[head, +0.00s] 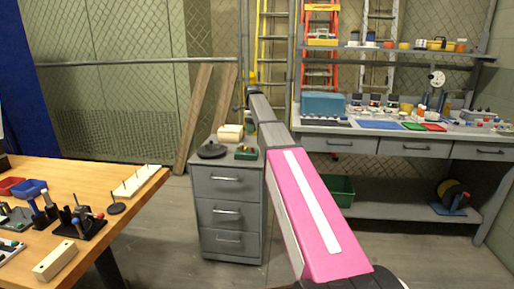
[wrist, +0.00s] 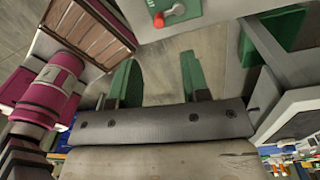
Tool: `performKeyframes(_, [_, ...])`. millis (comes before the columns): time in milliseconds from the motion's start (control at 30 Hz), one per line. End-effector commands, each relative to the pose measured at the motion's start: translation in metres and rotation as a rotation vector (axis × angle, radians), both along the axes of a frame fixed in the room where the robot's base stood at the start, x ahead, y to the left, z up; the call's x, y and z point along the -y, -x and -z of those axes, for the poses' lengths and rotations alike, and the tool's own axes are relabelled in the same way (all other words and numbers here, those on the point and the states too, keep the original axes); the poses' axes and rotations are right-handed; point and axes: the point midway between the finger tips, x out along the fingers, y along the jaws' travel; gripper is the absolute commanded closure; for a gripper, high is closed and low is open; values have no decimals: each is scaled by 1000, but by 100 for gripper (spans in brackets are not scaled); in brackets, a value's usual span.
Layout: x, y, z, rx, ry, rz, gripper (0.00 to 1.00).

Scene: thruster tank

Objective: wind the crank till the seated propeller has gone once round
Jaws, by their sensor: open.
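In the wrist view my gripper (wrist: 160,88) is open, its two green fingers wide apart with nothing between them. Bare grey floor shows beyond them. In the head view my pink arm reaches away over the drawer cabinet, and I cannot make out the gripper there. I cannot surely pick out the crank or the seated propeller in either view. A small red knob or lever (wrist: 174,14) on a pale surface shows at the top of the wrist view.
The grey drawer cabinet (head: 225,215) bears a dark round piece (head: 211,150). A workbench (head: 405,147) with shelves stands at right. Floor between table and cabinet is clear.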

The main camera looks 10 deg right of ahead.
Motion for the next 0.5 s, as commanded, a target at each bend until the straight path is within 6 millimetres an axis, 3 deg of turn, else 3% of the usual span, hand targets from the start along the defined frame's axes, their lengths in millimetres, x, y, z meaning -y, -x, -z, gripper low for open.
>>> performKeyframes(500, [-2,4,84,-1,0,-4,57])
